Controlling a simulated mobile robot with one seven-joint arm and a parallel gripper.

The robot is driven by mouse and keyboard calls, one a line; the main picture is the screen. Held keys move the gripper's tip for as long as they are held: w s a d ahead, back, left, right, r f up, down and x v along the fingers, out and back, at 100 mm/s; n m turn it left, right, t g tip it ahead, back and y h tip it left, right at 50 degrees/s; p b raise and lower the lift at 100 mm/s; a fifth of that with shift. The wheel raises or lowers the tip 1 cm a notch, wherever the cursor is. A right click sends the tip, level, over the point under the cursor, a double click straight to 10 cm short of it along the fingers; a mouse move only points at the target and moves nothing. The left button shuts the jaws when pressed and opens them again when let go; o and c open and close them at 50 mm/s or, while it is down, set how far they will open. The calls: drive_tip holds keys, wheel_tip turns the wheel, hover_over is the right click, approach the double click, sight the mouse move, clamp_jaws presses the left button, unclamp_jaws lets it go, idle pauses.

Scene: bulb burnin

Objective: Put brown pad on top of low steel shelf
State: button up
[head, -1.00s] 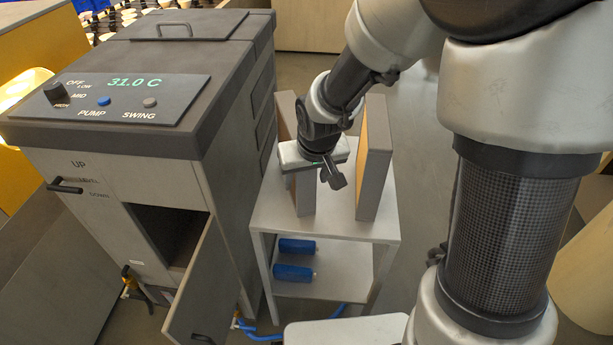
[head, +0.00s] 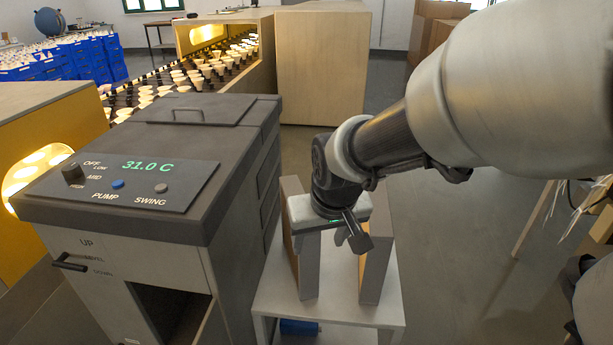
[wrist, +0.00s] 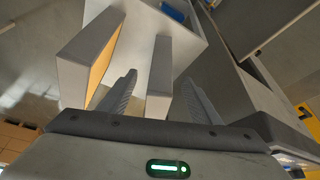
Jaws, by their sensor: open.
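Two thin upright pads with grey edges stand side by side on top of a low pale shelf. The left pad (head: 309,268) is partly covered by my gripper (head: 328,212) in the head view. The right pad (head: 376,262) stands apart from it, and its tan-brown face shows in the wrist view (wrist: 101,66). The shelf top (head: 345,311) is bare between them. In the wrist view my gripper (wrist: 160,75) is open, with one finger on each side of the left pad (wrist: 161,78). I cannot tell whether the fingers touch it.
A grey machine (head: 150,225) with a control panel reading 31.0 C stands close left of the shelf. A blue item (head: 299,327) lies on the lower level. Open floor (head: 450,270) lies to the right. A conveyor with bulbs (head: 190,80) is behind.

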drive_tip(key=s+d+r+m, duration=0.1)
drive_tip(key=s+d+r, duration=0.3)
drive_tip(key=s, duration=0.3)
drive_tip(key=s+d+r+m+t, duration=0.1)
drive_tip(key=s+d+r, duration=0.3)
drive_tip(key=s, duration=0.3)
drive_tip(key=shift+s+d+r+h, duration=0.3)
drive_tip(key=shift+r+h, duration=0.1)
drive_tip(key=shift+r, duration=0.2)
